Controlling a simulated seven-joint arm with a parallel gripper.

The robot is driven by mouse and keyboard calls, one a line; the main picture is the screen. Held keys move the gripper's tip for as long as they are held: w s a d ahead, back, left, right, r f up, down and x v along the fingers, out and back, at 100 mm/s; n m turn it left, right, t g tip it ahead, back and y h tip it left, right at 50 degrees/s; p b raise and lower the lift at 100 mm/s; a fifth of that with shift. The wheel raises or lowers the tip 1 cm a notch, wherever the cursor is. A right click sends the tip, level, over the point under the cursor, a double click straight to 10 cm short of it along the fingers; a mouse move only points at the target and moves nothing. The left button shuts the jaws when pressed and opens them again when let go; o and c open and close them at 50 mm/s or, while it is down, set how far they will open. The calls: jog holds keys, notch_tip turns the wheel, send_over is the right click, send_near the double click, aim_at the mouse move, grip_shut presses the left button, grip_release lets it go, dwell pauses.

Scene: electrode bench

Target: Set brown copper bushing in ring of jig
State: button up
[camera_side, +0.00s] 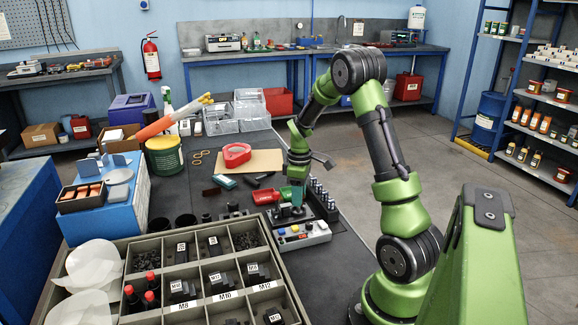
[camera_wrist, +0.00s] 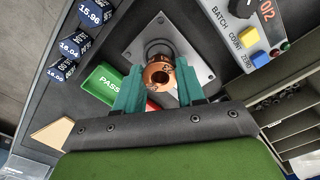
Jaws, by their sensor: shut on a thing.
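The brown copper bushing (camera_wrist: 159,75) is between the teal fingers of my gripper (camera_wrist: 158,86) in the wrist view, its bore facing the camera. My gripper is shut on it. The jig is a grey metal plate (camera_wrist: 192,52) with a dark ring (camera_wrist: 158,43) in its middle. The bushing overlaps the near part of the ring in this view, and the ring's far edge shows beyond it. I cannot tell the height gap between them. In the side view my gripper (camera_side: 292,207) is low over the jig; the bushing is hidden there.
A green PASS tray (camera_wrist: 100,84) and a red tray (camera_side: 265,197) lie beside the jig. A batch counter box (camera_side: 303,236) with coloured buttons stands in front. A rack of labelled gauge pins (camera_side: 322,200) stands at the right. A divided parts bin (camera_side: 128,262) fills the foreground.

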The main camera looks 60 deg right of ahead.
jog(key=shift+f, duration=1.4)
jog(key=o, duration=1.2)
jog(key=shift+c, duration=0.2)
notch_tip(320, 180, up, 17)
jog(key=shift+r, duration=2.45)
